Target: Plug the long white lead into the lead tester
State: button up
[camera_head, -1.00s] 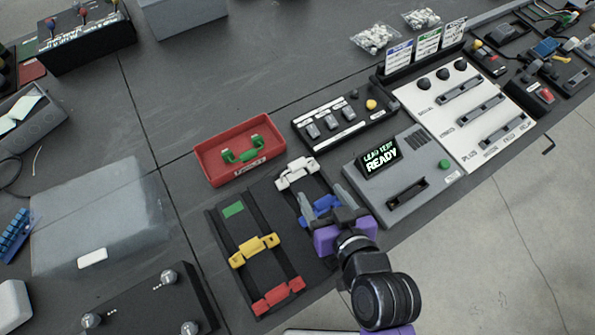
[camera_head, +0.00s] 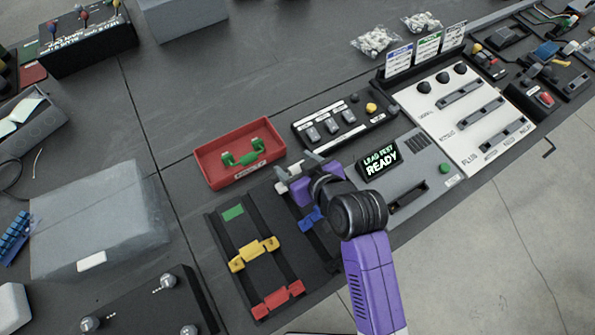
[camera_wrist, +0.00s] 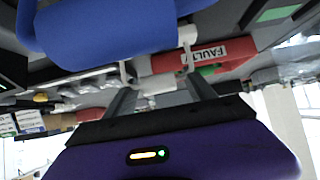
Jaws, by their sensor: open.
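The white lead (camera_head: 282,187) lies at the far end of the black lead rack (camera_head: 228,258), partly hidden by my gripper (camera_head: 297,166). My gripper is open, its fingers on either side of the white lead in the head view. In the wrist view the white lead (camera_wrist: 156,84) shows between the open fingers (camera_wrist: 160,95); I cannot tell if they touch it. The grey lead tester (camera_head: 430,160) stands to the right, its screen (camera_head: 381,163) reading "LEAD TEST READY". Its dark slot (camera_head: 408,200) is empty and partly hidden by my arm.
The rack also holds blue (camera_head: 311,219), yellow (camera_head: 254,254) and red (camera_head: 278,299) leads. The blue one looms large in the wrist view (camera_wrist: 110,25). A red tray (camera_head: 211,174) with a green lead stands just behind. A black switch box (camera_head: 345,120) stands beyond the tester.

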jog(key=shift+x, duration=0.95)
grip_shut()
jog(key=shift+r, duration=0.1)
